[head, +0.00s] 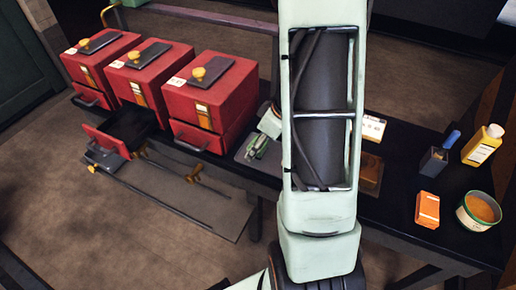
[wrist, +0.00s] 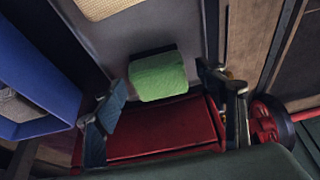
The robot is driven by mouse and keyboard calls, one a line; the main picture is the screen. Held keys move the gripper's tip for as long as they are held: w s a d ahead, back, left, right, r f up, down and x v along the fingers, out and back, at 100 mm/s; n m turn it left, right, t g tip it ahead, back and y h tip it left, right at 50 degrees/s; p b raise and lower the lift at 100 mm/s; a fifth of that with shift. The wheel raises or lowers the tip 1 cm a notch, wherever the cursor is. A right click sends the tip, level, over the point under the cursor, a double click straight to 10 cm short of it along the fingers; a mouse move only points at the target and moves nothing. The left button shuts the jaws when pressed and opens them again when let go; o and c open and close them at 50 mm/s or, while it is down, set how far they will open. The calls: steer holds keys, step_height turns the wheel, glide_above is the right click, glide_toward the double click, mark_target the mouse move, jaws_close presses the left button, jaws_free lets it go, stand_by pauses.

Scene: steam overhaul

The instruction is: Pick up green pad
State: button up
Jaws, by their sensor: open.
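The green pad (wrist: 159,77) shows in the wrist view, just above the middle of the picture. It is a light green block with a dark edge behind it, at the far edge of a red surface (wrist: 160,130). My gripper (wrist: 160,84) is open, with one finger to the left of the pad and one to the right. I see clear gaps between the fingers and the pad, and nothing is held. In the head view my arm covers the middle, and I cannot make out the pad or my gripper there.
In the wrist view a blue bin (wrist: 30,75) stands at left and a red wheel (wrist: 266,122) at right. In the head view, red drawer boxes (head: 213,92) line the left; a yellow bottle (head: 482,146), orange box (head: 428,210) and round tin (head: 478,211) stand at right.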

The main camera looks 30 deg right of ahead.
steer(key=shift+w+a+f, duration=0.1)
steer(key=shift+f, duration=0.2)
steer(key=shift+c, duration=0.4)
steer(key=c, duration=1.3)
steer(key=shift+o, duration=0.2)
steer(key=shift+r, duration=0.15)
